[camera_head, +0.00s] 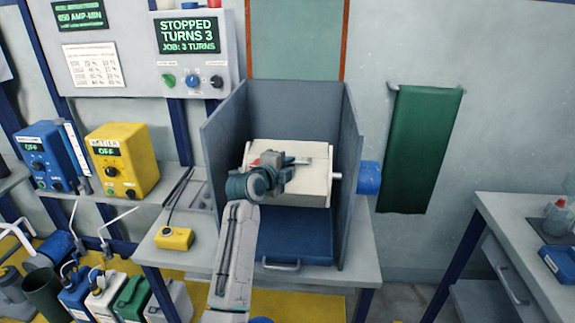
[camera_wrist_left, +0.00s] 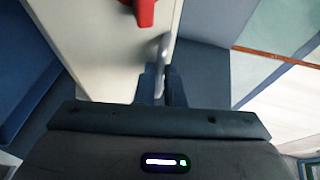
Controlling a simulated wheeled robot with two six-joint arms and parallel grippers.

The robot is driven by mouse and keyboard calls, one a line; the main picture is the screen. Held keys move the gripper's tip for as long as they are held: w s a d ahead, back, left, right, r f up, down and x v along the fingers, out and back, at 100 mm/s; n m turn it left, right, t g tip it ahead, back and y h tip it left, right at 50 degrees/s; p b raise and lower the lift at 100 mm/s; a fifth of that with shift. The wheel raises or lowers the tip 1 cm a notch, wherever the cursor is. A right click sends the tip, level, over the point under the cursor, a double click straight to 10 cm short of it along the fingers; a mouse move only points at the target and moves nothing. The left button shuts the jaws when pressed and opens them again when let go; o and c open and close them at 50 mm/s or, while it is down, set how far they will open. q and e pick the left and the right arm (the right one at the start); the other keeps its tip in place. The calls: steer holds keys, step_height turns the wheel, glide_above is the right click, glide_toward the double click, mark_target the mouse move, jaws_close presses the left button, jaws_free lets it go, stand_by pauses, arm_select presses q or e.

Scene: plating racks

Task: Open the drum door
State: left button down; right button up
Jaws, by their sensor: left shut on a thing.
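The cream drum (camera_head: 316,188) sits inside a grey open-front housing (camera_head: 349,125). My left arm reaches in from below, and its gripper (camera_head: 288,161) is at the drum's top face. In the left wrist view the gripper's fingers (camera_wrist_left: 161,88) are shut on a grey metal handle (camera_wrist_left: 160,58) on the drum's cream panel (camera_wrist_left: 95,40). A red part (camera_wrist_left: 145,10) sticks out beside the handle; a bit of red (camera_head: 255,161) also shows in the head view. The door's seam is hidden or too small to tell. My right gripper is not in view.
The grey side walls stand close on both sides of the drum. A blue tray with a handle (camera_head: 281,265) lies below it. A blue motor (camera_head: 370,177) sits at right. A yellow pendant (camera_head: 174,238) lies on the bench at left.

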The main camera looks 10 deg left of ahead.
arm_select(q)
steer(key=r+g+p, duration=0.1)
steer(key=r+p, duration=0.1)
steer(key=p, duration=0.1)
steer(key=w+r+g+p, duration=0.1)
steer(key=r+p, duration=0.1)
steer(key=p, duration=0.2)
steer(key=w+r+n+g+p, duration=0.1)
steer(key=r+p, duration=0.2)
steer(key=shift+g+y, duration=0.4)
steer(key=shift+w+r, duration=0.5)
steer(key=shift+r, duration=0.3)
steer(key=shift+w+p, duration=0.1)
steer(key=shift+p, duration=0.2)
